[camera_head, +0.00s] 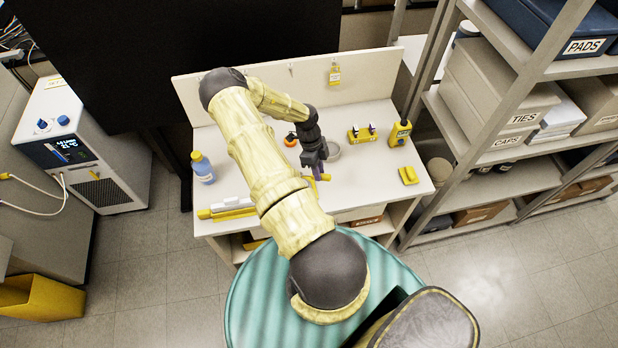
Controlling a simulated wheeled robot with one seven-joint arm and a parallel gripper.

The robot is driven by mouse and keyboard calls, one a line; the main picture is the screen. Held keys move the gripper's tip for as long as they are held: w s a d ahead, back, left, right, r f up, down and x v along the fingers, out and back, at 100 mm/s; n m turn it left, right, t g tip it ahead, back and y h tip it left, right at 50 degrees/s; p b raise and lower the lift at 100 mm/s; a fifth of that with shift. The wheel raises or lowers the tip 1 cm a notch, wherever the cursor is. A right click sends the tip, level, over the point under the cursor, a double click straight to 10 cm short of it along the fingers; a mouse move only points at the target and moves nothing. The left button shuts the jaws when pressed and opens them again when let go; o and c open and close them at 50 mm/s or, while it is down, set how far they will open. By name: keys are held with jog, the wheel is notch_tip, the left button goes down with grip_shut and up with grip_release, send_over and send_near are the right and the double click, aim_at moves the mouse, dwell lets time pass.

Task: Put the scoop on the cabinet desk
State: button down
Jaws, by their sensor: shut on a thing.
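The cabinet desk (382,182) is a pale bench with an upright back panel and open shelves below.
On the desk are a blue bottle with a yellow cap (202,167), a yellow-and-white tool (228,208), an orange round thing (291,139), a grey round dish (333,152), a yellow block (361,136) and a yellow controller (400,132). Shelving (470,140) stands close at right.

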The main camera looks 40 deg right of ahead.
jog(key=shift+a, duration=0.1)
jog(key=shift+w+a+n, duration=0.2)
jog(key=shift+w+n, duration=0.05)
jog(key=shift+n, duration=0.15)
jog(key=w+a+r+n+t+h+b, duration=0.1)
jog(key=w+a+n+t+b, duration=0.2)
jog(key=a+n, duration=1.1)
jog(key=w+a+r+n+t+h+b, duration=0.1)
jog(key=w+a+n+t+b, duration=0.3)
jog(key=w+a+n, duration=0.9)
jog(key=a+n+h+b, duration=0.1)
jog(key=n+b, duration=0.1)
jog(key=b, duration=0.1)
jog(key=shift+w+a+r+n+t, duration=0.2)
jog(key=shift+a+r+n+t, duration=0.05)
jog(key=shift+a+n+t, duration=0.05)
jog(key=shift+d, duration=0.1)
